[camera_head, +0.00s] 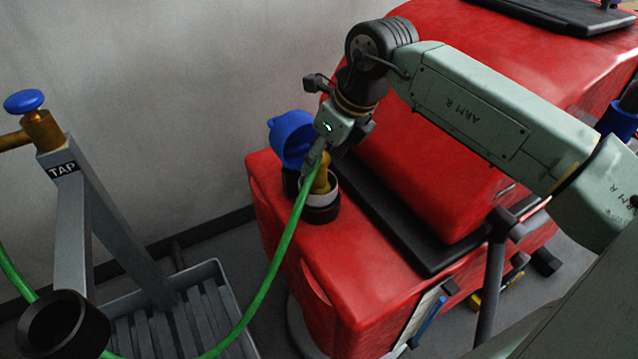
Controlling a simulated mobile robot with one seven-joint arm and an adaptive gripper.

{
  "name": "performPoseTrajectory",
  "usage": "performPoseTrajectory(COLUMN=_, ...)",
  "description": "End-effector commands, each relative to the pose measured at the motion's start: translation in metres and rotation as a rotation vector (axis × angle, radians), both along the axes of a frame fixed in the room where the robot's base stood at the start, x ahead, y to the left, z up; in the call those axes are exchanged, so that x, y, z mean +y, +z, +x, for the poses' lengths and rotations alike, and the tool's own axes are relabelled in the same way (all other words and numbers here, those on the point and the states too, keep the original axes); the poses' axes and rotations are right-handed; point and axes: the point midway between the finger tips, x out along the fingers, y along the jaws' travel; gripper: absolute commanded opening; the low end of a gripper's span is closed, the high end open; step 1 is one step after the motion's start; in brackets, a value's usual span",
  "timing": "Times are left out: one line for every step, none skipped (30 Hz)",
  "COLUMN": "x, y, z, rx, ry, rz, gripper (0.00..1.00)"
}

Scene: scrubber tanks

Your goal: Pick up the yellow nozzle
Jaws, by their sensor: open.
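The yellow nozzle (322,180) sits in the dark round filler opening (321,210) on top of the red scrubber tank (375,285). A green hose (278,262) runs up to the nozzle. My gripper (315,160) points down right above the nozzle and hose end, with its jaws open. Its fingers overlap the top of the nozzle in the picture, so I cannot tell whether they touch it.
A blue cap (291,138) stands open beside the opening. A post marked TAP (68,180) with a blue-handled brass tap (38,120) is at left. A black round holder (62,325) and a slatted grey tray (205,300) are below it. A wall stands behind.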

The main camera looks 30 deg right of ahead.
Motion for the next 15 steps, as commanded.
performPoseTrajectory(x=0.001, y=-0.005, z=0.001, rx=0.001, ry=0.002, rz=0.002, gripper=0.56)
performPoseTrajectory(x=0.002, y=-0.01, z=0.003, rx=0.001, ry=0.003, rz=0.001, gripper=0.56)
performPoseTrajectory(x=0.002, y=-0.014, z=0.005, rx=0.001, ry=0.002, rz=0.001, gripper=0.56)
performPoseTrajectory(x=0.002, y=-0.017, z=0.006, rx=0.0, ry=0.001, rz=0.001, gripper=0.56)
performPoseTrajectory(x=0.002, y=-0.019, z=0.007, rx=-0.001, ry=0.001, rz=0.0, gripper=0.56)
performPoseTrajectory(x=0.003, y=-0.022, z=0.008, rx=0.0, ry=0.001, rz=0.0, gripper=0.56)
performPoseTrajectory(x=0.003, y=-0.023, z=0.008, rx=0.0, ry=0.001, rz=0.0, gripper=0.56)
performPoseTrajectory(x=0.003, y=-0.024, z=0.008, rx=-0.001, ry=0.001, rz=0.0, gripper=0.56)
performPoseTrajectory(x=0.003, y=-0.024, z=0.009, rx=-0.001, ry=0.001, rz=0.0, gripper=0.56)
performPoseTrajectory(x=0.003, y=-0.024, z=0.009, rx=-0.001, ry=0.001, rz=0.0, gripper=0.56)
performPoseTrajectory(x=0.003, y=-0.024, z=0.009, rx=-0.001, ry=0.001, rz=0.0, gripper=0.56)
performPoseTrajectory(x=0.003, y=-0.024, z=0.009, rx=-0.001, ry=0.001, rz=0.0, gripper=0.56)
performPoseTrajectory(x=0.003, y=-0.024, z=0.009, rx=-0.001, ry=0.001, rz=0.0, gripper=0.56)
performPoseTrajectory(x=0.003, y=-0.024, z=0.009, rx=-0.001, ry=0.001, rz=0.0, gripper=0.54)
performPoseTrajectory(x=0.003, y=-0.024, z=0.009, rx=-0.001, ry=0.001, rz=0.0, gripper=0.52)
